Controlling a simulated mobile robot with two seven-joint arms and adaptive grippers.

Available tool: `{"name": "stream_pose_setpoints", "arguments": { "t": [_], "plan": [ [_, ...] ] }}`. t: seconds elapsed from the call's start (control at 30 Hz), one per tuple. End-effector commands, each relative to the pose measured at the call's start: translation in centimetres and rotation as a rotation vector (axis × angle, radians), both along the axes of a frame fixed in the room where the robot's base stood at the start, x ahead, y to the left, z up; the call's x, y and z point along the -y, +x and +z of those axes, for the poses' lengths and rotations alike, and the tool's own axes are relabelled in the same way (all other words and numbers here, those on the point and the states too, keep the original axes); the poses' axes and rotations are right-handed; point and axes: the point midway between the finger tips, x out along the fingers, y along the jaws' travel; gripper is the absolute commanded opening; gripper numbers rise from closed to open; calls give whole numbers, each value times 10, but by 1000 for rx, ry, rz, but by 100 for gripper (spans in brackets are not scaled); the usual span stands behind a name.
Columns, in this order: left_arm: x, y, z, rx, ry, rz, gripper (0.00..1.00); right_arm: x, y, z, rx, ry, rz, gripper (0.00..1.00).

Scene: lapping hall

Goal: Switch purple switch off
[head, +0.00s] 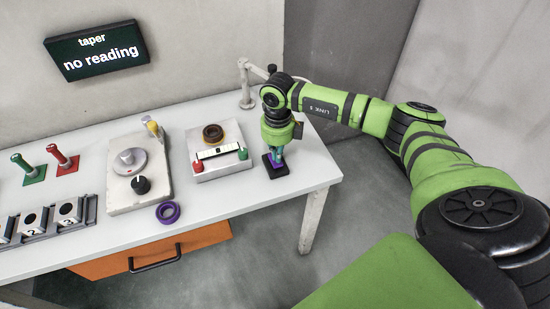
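The purple switch (276,167) sits on a small dark base near the right end of the white table. My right gripper (277,154) points down directly over it, with its fingertips at the switch. The fingers hide most of the switch's top, so I cannot tell which way it is set. Whether the fingers are shut or touching the switch is too small to tell. My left gripper is not in view.
Left of the switch stands a white device (217,172) with a brown ring (213,133). A purple ring (168,212) lies near the table's front edge. A jointed stand (246,88) is behind my gripper. A wall display (97,52) reads "taper no reading".

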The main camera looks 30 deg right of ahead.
Motion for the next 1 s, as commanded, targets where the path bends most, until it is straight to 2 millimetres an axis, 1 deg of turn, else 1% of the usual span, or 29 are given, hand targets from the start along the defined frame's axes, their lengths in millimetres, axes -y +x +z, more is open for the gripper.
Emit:
{"name": "stream_pose_setpoints", "arguments": {
  "t": [1.0],
  "plan": [
    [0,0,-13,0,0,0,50,0,0,-17,-1,0,0,0]
  ]
}}
